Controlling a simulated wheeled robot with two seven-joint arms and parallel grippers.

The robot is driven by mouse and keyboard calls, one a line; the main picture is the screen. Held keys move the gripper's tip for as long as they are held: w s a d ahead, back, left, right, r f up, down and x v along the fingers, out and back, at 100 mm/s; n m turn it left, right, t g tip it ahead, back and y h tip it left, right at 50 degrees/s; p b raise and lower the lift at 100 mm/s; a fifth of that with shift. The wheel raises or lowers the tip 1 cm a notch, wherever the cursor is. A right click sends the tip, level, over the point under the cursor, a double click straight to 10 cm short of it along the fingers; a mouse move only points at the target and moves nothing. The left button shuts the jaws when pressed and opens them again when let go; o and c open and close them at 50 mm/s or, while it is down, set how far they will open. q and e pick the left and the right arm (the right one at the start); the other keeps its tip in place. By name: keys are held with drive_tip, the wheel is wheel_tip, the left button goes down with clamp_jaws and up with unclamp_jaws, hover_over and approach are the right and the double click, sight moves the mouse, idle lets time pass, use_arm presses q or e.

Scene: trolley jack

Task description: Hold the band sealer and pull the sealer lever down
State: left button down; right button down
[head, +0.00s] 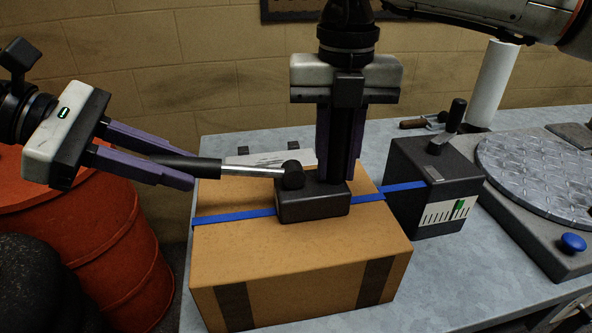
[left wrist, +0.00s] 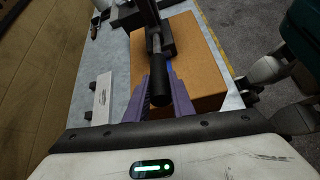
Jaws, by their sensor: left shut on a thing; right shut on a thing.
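The band sealer (head: 312,203) is a small dark block on top of the cardboard box (head: 300,255), over the blue band (head: 235,218). Its lever (head: 250,171) is a metal rod running left from a dark pivot, roughly level, with a black grip (head: 188,165) at its end. My left gripper (head: 170,158) is shut on the black grip, left of the box; the grip (left wrist: 160,85) also shows between the purple fingers in the left wrist view. My right gripper (head: 338,172) points down and is shut on the sealer's body from above. Its fingertips are partly hidden.
The blue band runs right to a dark dispenser (head: 432,185) with a scale. A turntable (head: 540,170) with a blue knob stands further right. A paper roll (head: 493,85) stands behind. An orange drum (head: 100,245) is left of the table, below my left arm.

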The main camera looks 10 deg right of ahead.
use_arm(q)
drive_tip(key=r+y, duration=0.1)
drive_tip(key=d+r+y, duration=0.1)
drive_tip(key=r, duration=0.1)
drive_tip(key=d+r+y, duration=0.1)
drive_tip(key=shift+d+r, duration=0.1)
drive_tip(key=shift+r, duration=0.25)
drive_tip(key=shift+d+r+y, duration=0.45)
drive_tip(key=shift+r+y, duration=0.2)
drive_tip(key=shift+y, duration=0.05)
drive_tip(key=shift+d+r+y, duration=0.4)
drive_tip(key=shift+r+y, duration=0.2)
drive_tip(key=shift+y, duration=0.1)
drive_tip(key=c, duration=1.5)
unclamp_jaws()
drive_tip(key=shift+r, duration=0.1)
drive_tip(key=v, duration=1.2)
